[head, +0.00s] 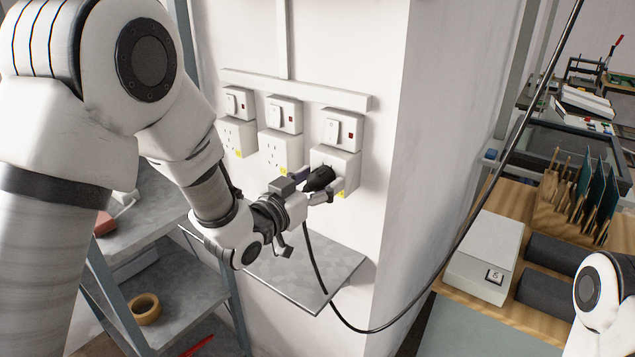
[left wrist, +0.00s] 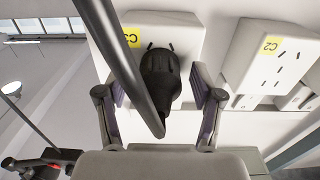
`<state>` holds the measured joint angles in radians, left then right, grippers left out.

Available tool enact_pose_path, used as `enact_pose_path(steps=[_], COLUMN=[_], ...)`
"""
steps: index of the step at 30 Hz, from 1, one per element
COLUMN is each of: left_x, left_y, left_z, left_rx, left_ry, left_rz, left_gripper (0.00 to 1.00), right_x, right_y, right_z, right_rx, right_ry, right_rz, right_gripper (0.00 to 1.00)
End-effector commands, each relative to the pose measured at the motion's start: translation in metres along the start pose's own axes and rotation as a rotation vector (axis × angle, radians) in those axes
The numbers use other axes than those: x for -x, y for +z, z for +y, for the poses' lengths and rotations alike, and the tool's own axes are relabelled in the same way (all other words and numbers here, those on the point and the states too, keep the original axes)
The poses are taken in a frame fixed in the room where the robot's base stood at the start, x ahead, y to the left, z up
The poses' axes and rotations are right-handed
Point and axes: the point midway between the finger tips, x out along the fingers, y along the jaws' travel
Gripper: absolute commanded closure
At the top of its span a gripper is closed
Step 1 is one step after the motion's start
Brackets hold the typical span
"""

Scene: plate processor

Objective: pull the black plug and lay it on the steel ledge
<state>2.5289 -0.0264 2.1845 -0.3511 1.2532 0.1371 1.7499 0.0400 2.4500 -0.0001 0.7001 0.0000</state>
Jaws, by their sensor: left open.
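The black plug (head: 319,178) sits in the rightmost wall socket (head: 347,161), which carries a yellow label. In the left wrist view the plug (left wrist: 160,80) lies between the two fingers of my left gripper (left wrist: 158,98), with a visible gap on each side. My left gripper (head: 317,186) is open in the head view, its fingers at the socket's front. The plug's black cable (head: 312,250) hangs past the steel ledge (head: 285,280), which juts from the wall below the sockets and is bare. My right gripper is outside both views.
Two more sockets (head: 280,150) with switches stand to the left. The cable loops low, then rises to the upper right. A shelf rack with a tape roll (head: 145,308) stands at lower left. A wooden bench with a white box (head: 485,258) is at right.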

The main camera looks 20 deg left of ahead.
Motion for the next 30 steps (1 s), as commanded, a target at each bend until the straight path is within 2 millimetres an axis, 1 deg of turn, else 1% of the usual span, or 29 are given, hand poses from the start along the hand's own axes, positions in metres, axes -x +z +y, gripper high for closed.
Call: enact_pose_path(steps=[2, 26, 27, 29, 30], left_x=[0.0001, 0.0001, 0.0001, 0.0001, 0.0001], left_y=[0.001, 0.0, 0.0, 0.0, 0.0], left_z=[0.0003, 0.0001, 0.0001, 0.0001, 0.0002], left_rx=[0.0, 0.0, 0.0, 0.0, 0.0], left_ry=[0.0, 0.0, 0.0, 0.0, 0.0], left_rz=[0.0, 0.0, 0.0, 0.0, 0.0], left_gripper=[0.33, 0.33, 0.4, 0.62, 0.76], right_x=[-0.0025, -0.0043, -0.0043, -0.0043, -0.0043], right_y=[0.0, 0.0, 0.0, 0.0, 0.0], right_z=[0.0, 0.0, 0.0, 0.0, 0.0], right_rx=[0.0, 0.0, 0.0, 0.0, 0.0], right_ry=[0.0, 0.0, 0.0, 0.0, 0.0], right_rz=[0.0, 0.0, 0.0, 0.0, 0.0], right_gripper=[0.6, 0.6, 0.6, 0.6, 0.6])
